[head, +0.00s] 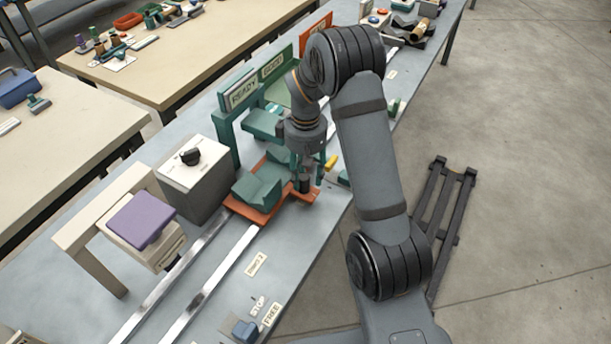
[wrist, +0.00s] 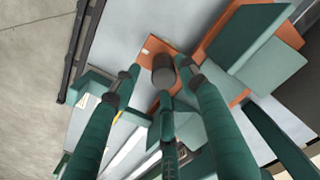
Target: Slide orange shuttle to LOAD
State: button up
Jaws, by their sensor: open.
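The orange shuttle (head: 240,209) sits on the twin metal rails (head: 222,283), carrying green angled cradle blocks (head: 258,187). In the wrist view its orange plate (wrist: 152,47) has an upright dark round knob (wrist: 163,68). My gripper (head: 308,172) is over the shuttle's right end. In the wrist view my gripper's green fingers (wrist: 160,74) are spread, with tips on either side of the knob; I cannot tell if they touch it. My arm hides part of the rails beyond. I cannot make out a LOAD label.
A grey box with a black dial (head: 191,157) and a stand with a purple pad (head: 142,220) are left of the rails. A green post with a READY sign (head: 243,90) stands behind the shuttle. The rails are bare toward the front. A blue block (head: 244,330) lies near FREE.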

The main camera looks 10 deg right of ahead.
jog(key=r+n, duration=0.2)
jog(key=r, duration=0.1)
jog(key=r+n+p, duration=0.1)
jog(key=r+n, duration=0.1)
jog(key=r, duration=0.1)
jog(key=r+n, duration=0.1)
jog(key=r, duration=0.2)
jog(key=shift+s+a+n, duration=0.3)
jog(key=shift+s+n, duration=0.05)
jog(key=shift+n, duration=0.05)
jog(key=shift+s+r+n, duration=0.15)
jog(key=shift+r+n, duration=0.1)
jog(key=shift+n, duration=0.05)
jog(key=shift+f, duration=0.3)
notch_tip(320, 180, down, 10)
jog(key=shift+r, duration=0.25)
jog(key=c, duration=0.3)
jog(key=c, duration=0.8)
